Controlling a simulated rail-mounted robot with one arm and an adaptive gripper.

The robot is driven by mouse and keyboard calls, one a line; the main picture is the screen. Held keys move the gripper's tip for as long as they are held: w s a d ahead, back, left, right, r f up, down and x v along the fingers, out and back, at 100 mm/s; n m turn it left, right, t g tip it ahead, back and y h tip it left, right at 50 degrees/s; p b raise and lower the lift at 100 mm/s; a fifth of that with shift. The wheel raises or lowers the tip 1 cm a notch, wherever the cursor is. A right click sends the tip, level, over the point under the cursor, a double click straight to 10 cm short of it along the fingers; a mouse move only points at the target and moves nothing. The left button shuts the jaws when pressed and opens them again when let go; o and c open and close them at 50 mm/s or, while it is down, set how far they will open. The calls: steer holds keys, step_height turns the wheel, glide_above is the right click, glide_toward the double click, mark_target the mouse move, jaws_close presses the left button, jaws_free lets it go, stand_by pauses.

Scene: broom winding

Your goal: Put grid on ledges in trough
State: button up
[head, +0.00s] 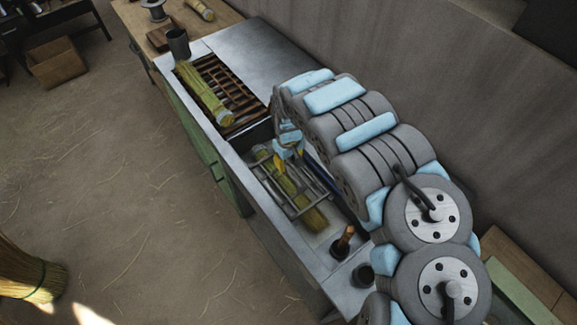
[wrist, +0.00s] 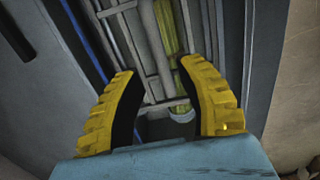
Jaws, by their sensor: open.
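A grey metal grid (head: 275,189) lies in the near, open part of the trough (head: 253,200) in the head view. A yellow-green straw bundle (head: 313,218) lies in the same part, seen between and past the grid's bars. Whether the grid rests on the ledges cannot be told. My gripper (head: 281,160) is over the far end of this part, partly hidden by my arm. In the wrist view its yellow fingers (wrist: 157,70) are open and empty, with the grid (wrist: 147,45) and bundle (wrist: 182,112) showing beyond and between them.
A brown slatted rack (head: 225,75) with another straw bundle (head: 203,92) covers the far part of the trough. A dark cup (head: 178,44) stands beyond it. A brush with an orange-brown handle (head: 343,240) stands at the near end. A wall runs along the right.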

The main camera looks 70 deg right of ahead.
steer(key=shift+r, duration=1.75)
steer(key=shift+d+r, duration=0.2)
steer(key=shift+r, duration=0.05)
steer(key=shift+d+r, duration=0.1)
steer(key=shift+r, duration=0.4)
steer(key=shift+a+r, duration=0.15)
steer(key=shift+r, duration=0.65)
steer(key=shift+a+r, duration=0.15)
steer(key=shift+r, duration=0.6)
step_height(320, 180, up, 7)
steer(key=p, duration=0.9)
